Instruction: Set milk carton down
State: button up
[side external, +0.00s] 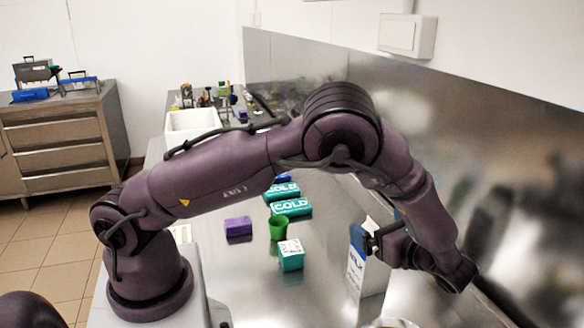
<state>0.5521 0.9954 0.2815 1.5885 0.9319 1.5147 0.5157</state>
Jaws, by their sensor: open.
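The milk carton (365,277) is a white box with a blue patch near its top left and dark lettering on its side. It stands upright on the steel counter (325,240), close to the back wall at the right of the side external view. My gripper (374,241) is at the carton's upper part, reaching in from the right with its jaws open. The carton looks to be between or right beside the fingers; which one is hard to tell. The wrist hides part of the carton's right side.
Teal COLD packs (291,208) lie mid-counter. Near them are a green cup (277,229), a teal tub with a white lid (291,255) and a purple block (238,227). A round rim (390,323) shows at the bottom edge. A white bin (192,123) stands further back.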

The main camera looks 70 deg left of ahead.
jog(key=s+d+r+n+t+h, duration=0.1)
jog(key=s+r+n+t+h, duration=0.6)
jog(key=s+r+n+h, duration=0.8)
jog(key=s+r+h, duration=0.1)
jog(key=s+r, duration=0.2)
jog(key=s, duration=0.3)
jog(key=shift+d+n, duration=0.15)
jog(key=shift+n, duration=0.25)
